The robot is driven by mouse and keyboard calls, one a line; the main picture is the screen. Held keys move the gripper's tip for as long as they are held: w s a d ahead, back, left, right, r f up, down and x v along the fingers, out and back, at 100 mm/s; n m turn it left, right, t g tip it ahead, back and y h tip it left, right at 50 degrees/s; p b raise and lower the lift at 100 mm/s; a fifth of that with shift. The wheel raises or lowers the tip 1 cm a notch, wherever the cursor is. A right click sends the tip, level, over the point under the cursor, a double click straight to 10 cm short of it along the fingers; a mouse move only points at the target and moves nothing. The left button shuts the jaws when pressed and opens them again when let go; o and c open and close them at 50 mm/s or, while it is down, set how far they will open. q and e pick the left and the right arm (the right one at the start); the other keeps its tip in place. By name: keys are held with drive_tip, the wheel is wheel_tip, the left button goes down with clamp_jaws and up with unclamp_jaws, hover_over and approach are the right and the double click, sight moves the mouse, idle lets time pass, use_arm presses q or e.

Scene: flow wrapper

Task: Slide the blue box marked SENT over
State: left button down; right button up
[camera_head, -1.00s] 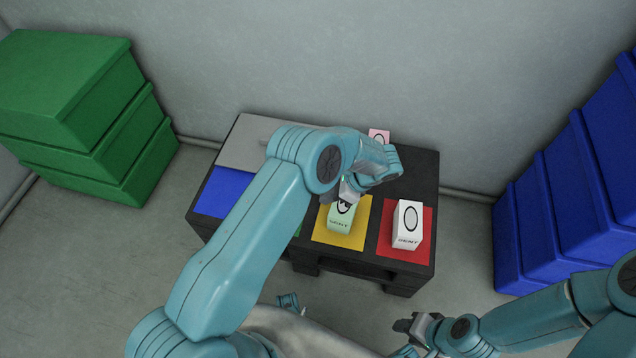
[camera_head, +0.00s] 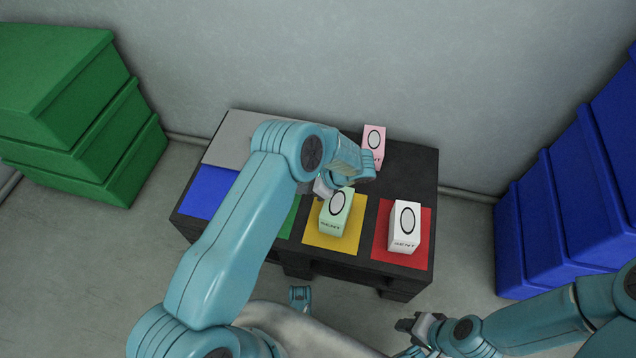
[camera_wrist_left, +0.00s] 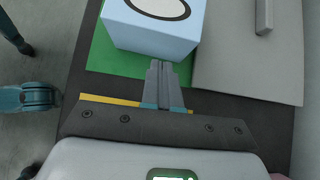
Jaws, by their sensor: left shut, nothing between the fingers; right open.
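The light blue box (camera_wrist_left: 155,30) shows at the top of the left wrist view, over a green square (camera_wrist_left: 103,60). It has a white oval with a dark outline on its top; no SENT lettering is visible there. In the head view my left arm hides this box. My left gripper (camera_head: 320,188) is shut and empty above the table. In the left wrist view its fingers (camera_wrist_left: 161,75) point at the box's near side, very close to it; I cannot tell whether they touch. My right gripper (camera_head: 408,325) is open and empty, low in front of the table.
A pale green box (camera_head: 334,213) stands on a yellow square (camera_head: 318,238), a white box (camera_head: 404,225) on a red square (camera_head: 424,255). A pink box (camera_head: 374,138) stands behind. A blue square (camera_head: 208,190) and grey panel (camera_head: 235,140) are left. Stacked bins flank the dark table (camera_head: 410,175).

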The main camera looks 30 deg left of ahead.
use_arm(q)
drive_tip(key=shift+s+a+r, duration=0.1)
drive_tip(key=shift+s+a, duration=0.05)
drive_tip(key=shift+a, duration=0.6)
drive_tip(key=shift+s+a+r, duration=0.1)
drive_tip(key=shift+s+a, duration=0.05)
drive_tip(key=shift+a, duration=0.6)
drive_tip(key=s+a+b, duration=0.1)
drive_tip(key=s+a, duration=0.1)
drive_tip(key=a, duration=0.8)
drive_tip(key=s+a+b, duration=0.2)
drive_tip(key=s+a, duration=0.1)
drive_tip(key=a, duration=0.6)
drive_tip(key=shift+s+a, duration=0.15)
drive_tip(key=shift+a, duration=0.2)
drive_tip(key=shift+d+f, duration=0.1)
